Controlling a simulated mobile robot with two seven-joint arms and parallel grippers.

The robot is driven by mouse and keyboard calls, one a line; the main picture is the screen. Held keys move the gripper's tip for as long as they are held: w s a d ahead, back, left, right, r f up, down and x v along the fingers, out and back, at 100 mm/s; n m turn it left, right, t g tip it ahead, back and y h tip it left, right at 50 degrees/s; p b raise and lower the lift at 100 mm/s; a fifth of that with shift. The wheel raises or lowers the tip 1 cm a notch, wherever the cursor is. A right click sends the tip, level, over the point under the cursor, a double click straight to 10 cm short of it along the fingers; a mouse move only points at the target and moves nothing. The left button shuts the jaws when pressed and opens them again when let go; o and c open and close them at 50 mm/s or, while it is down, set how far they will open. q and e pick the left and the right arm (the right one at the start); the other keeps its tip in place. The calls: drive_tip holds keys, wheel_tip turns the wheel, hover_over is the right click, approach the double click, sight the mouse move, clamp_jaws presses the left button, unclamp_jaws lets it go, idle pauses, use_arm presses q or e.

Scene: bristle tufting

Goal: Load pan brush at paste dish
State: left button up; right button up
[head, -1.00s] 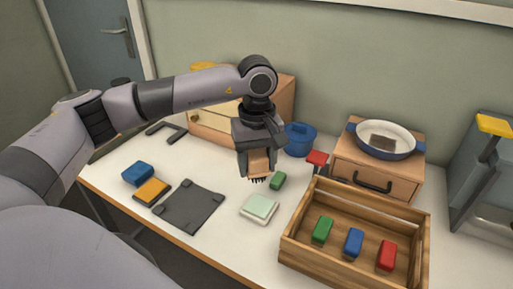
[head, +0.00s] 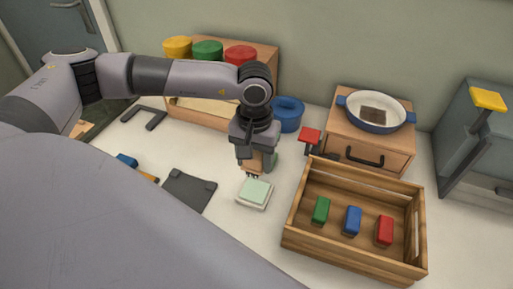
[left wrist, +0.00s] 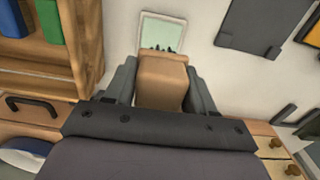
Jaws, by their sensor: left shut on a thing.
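My left gripper (head: 256,160) points down and is shut on the pan brush (head: 252,165), a tan wooden block with dark bristles at its lower end. The brush also shows between both fingers in the left wrist view (left wrist: 163,80). The paste dish (head: 256,193) is a square white dish with a pale green top, on the table just in front of the brush. In the left wrist view the bristle tips overlap the near edge of the dish (left wrist: 163,28). I cannot tell whether they touch it. My right gripper is not in view.
A wooden crate (head: 296,238) with green, blue and red blocks stands at the right. Behind are a blue pot (head: 288,114) and a pan (head: 402,116) on a wooden box. A dark mat (head: 187,190) lies left of the dish. A green block (head: 272,161) is partly hidden behind my gripper.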

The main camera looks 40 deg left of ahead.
use_arm(q)
drive_tip(key=shift+f, duration=0.15)
drive_tip(key=b, duration=0.4)
hover_over(255, 190)
wheel_tip(255, 190, down, 6)
drive_tip(key=shift+r, duration=0.1)
drive_tip(key=shift+f+b, duration=0.45)
drive_tip(key=shift+f, duration=0.05)
drive_tip(key=shift+f+b, duration=0.5)
drive_tip(key=shift+b, duration=0.2)
idle(1.1)
idle(0.6)
drive_tip(key=shift+r+p, duration=2)
drive_tip(key=shift+r, duration=1.55)
